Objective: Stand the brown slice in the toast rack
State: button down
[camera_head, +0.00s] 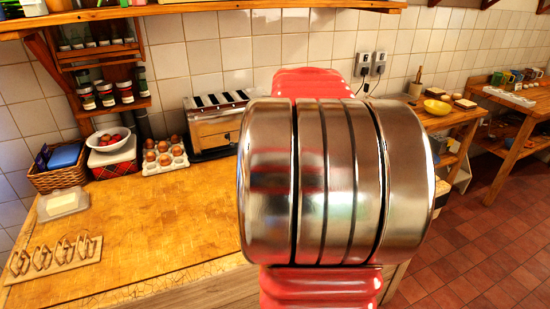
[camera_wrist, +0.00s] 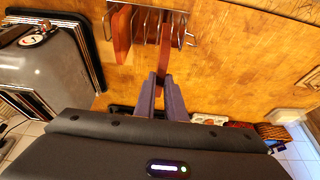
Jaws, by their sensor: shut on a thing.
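In the wrist view, my gripper (camera_wrist: 164,82) is shut on a thin brown slice (camera_wrist: 165,50), seen edge-on between the fingertips. The slice's far end reaches in among the wires of the toast rack (camera_wrist: 149,22). I cannot tell which slot it lines up with or whether it is seated. Another reddish-brown slab (camera_wrist: 122,36) stands at the rack's left end, and a narrow reddish strip (camera_wrist: 181,30) shows just right of the held slice. In the head view my arm hides the gripper, and no toast rack is visible there.
In the head view, a toaster (camera_head: 216,122), egg tray (camera_head: 166,163) and basket (camera_head: 60,170) stand along the wall. The worktop (camera_head: 165,225) between is clear. A grey appliance (camera_wrist: 45,65) stands left in the wrist view.

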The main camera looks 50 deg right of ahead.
jog(key=shift+f, duration=2.45)
jog(key=c, duration=1.7)
grip_release()
jog(key=shift+c, duration=0.2)
jog(key=v, duration=1.3)
jog(key=shift+r, duration=0.35)
jog(key=shift+s+a, duration=0.1)
